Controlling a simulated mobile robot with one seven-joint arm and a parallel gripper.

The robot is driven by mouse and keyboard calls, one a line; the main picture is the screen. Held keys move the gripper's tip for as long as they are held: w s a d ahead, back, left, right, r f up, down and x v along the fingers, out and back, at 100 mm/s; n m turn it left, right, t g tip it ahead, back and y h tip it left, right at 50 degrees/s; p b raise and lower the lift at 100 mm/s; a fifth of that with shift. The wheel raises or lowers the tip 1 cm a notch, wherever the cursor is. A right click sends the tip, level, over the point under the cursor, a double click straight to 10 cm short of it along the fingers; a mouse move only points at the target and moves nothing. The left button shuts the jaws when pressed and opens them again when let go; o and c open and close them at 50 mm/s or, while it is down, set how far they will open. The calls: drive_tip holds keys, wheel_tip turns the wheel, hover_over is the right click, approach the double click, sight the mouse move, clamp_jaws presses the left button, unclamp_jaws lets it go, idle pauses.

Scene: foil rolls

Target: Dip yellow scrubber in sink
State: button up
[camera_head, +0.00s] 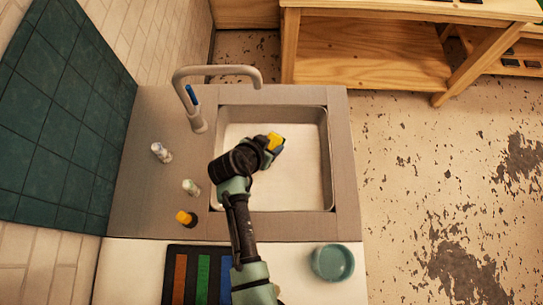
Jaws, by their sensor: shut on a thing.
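The yellow scrubber (275,141) shows at the end of my arm, over the sink. My gripper (269,146) is shut on it; the fingers are small and partly hidden by my wrist. The sink (302,178) is a pale rectangular basin set in a grey-brown counter. The scrubber appears over the upper middle of the basin. I cannot tell how high it is above the basin floor or whether it touches it. My forearm comes in from the bottom and covers part of the sink's left and front rim.
A grey tap (196,115) stands at the sink's back left, its spout reaching over the rim. Small bottles (161,152) and a yellow-topped dark bottle (186,217) stand left of the sink. A teal bowl (332,262) and a striped dark mat (182,272) lie in front.

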sight(275, 136)
idle(0.5)
wheel_tip(275, 136, up, 4)
drive_tip(key=p, duration=0.3)
drive_tip(key=shift+r, duration=0.1)
idle(0.7)
